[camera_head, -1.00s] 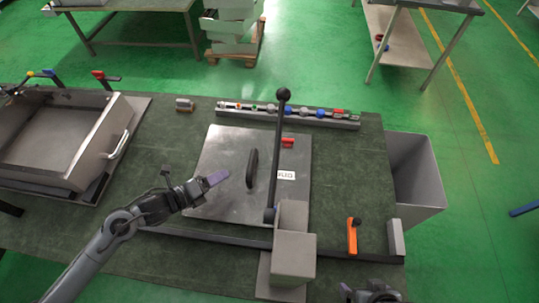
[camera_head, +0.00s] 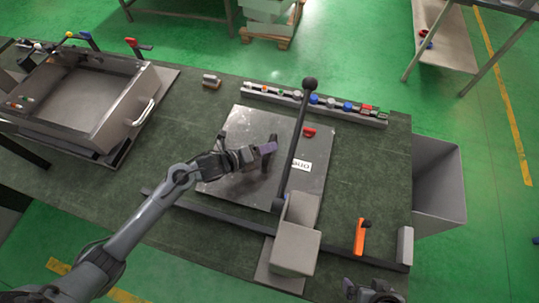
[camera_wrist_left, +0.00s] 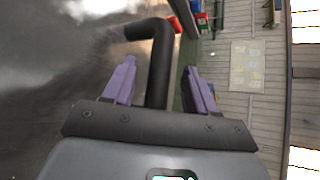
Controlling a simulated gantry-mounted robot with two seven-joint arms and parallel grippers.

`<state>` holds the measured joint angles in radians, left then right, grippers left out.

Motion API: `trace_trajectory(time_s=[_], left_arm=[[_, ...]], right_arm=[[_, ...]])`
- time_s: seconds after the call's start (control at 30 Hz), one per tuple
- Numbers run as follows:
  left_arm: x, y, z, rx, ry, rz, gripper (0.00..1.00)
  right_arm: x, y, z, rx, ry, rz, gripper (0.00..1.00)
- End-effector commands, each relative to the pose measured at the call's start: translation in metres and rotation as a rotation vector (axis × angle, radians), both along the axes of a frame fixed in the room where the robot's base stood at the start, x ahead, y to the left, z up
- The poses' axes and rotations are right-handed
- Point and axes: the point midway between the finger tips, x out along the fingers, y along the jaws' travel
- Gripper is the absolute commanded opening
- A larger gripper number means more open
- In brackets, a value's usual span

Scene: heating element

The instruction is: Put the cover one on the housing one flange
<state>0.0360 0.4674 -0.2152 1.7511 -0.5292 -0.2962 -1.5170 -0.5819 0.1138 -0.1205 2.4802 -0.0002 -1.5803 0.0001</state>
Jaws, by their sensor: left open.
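The cover one is a flat grey metal plate (camera_head: 238,130) lying on the green bench top, with a white label that reads "one" (camera_head: 301,165). Its black bent handle (camera_wrist_left: 160,55) shows in the left wrist view between the two purple fingers of my left gripper (camera_head: 266,150). The left gripper is open around the handle; in the head view it hides most of the handle. The open metal box at the left, with a wide rim, looks like the housing one (camera_head: 88,92). My right gripper (camera_head: 372,292) is partly visible at the bottom edge, with unclear fingers.
A black-knobbed lever (camera_head: 297,135) on a grey block (camera_head: 295,248) stands over the plate's right side. A rail with coloured parts (camera_head: 315,103) lies behind the plate. An orange-handled tool (camera_head: 360,236) is at front right. A grey bin (camera_head: 440,185) stands off the bench's right end.

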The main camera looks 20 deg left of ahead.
Motion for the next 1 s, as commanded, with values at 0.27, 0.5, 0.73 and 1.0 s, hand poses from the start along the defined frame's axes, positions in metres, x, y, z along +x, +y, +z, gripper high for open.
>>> trace_trajectory(time_s=[0.27,0.5,0.73,1.0], left_arm=[[0.016,-0.011,-0.008,0.000,-0.001,0.001,0.57],[0.016,-0.011,-0.009,0.001,0.000,0.001,0.52],[0.016,-0.010,-0.008,0.001,0.000,0.002,0.17],[0.016,-0.010,-0.008,0.001,0.000,0.002,0.00]], right_arm=[[0.001,-0.001,0.000,-0.005,-0.002,0.002,1.00],[0.001,-0.003,0.000,-0.011,-0.003,0.006,1.00],[0.001,-0.003,0.000,-0.010,-0.003,0.006,1.00],[0.001,-0.002,0.000,-0.007,-0.002,0.004,1.00]])
